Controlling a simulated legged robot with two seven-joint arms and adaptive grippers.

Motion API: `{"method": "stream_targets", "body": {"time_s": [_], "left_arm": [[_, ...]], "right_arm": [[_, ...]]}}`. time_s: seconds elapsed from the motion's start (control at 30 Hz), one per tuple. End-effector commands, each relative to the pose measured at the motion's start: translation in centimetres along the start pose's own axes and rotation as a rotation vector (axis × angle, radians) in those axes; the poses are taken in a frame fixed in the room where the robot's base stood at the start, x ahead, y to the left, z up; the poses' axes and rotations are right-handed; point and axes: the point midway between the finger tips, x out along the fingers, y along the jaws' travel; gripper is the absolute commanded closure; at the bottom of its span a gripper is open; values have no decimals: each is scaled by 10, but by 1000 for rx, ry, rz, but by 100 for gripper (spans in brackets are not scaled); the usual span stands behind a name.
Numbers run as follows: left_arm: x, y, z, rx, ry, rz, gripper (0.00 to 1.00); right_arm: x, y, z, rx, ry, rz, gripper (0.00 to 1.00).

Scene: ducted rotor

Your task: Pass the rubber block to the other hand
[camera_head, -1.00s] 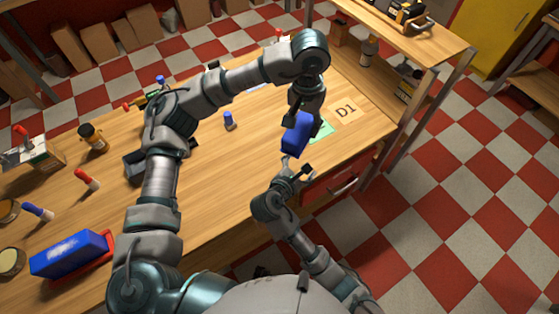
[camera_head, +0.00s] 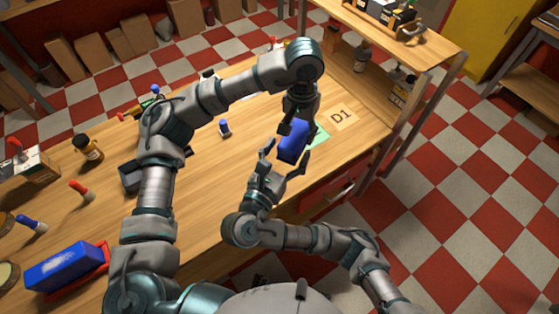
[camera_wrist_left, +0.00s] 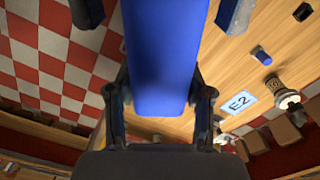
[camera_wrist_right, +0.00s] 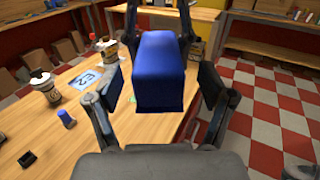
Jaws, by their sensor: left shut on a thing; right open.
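The blue rubber block (camera_head: 293,140) is held above the front right part of the wooden table. My left gripper (camera_head: 296,122) is shut on it from above; the left wrist view shows the block (camera_wrist_left: 165,50) between its fingers. My right gripper (camera_head: 285,165) is open just below and in front of the block. In the right wrist view the block (camera_wrist_right: 161,72) stands between the spread right fingers (camera_wrist_right: 160,88), with a visible gap at its sides.
A blue-capped item (camera_head: 224,128) stands to the left. Another blue block (camera_head: 65,267) sits by a red tray at the lower left. A shelf (camera_head: 395,45) stands behind.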

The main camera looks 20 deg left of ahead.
Motion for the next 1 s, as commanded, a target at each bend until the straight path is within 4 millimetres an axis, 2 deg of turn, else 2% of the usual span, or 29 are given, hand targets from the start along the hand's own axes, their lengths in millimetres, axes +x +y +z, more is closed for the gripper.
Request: {"method": "stream_targets", "body": {"time_s": [0.13,0.43,0.7,0.73,0.77,0.8,0.87,1.0], "left_arm": [[0,-1,1,0,1,1,84],[0,-1,1,0,1,1,84],[0,-1,0,0,0,0,84],[0,-1,0,0,0,0,84],[0,-1,0,0,0,0,44],[0,-1,1,0,0,-1,34],[0,-1,0,0,0,0,19],[0,0,0,0,0,0,19]], "right_arm": [[12,0,1,0,-2,-2,19],[14,0,0,1,1,-1,19],[14,0,0,2,2,-2,86],[14,0,0,2,2,-2,88],[14,0,0,3,1,-3,88],[14,0,0,3,1,-3,88],[14,0,0,3,1,-3,88],[14,0,0,2,1,-2,88]]}}
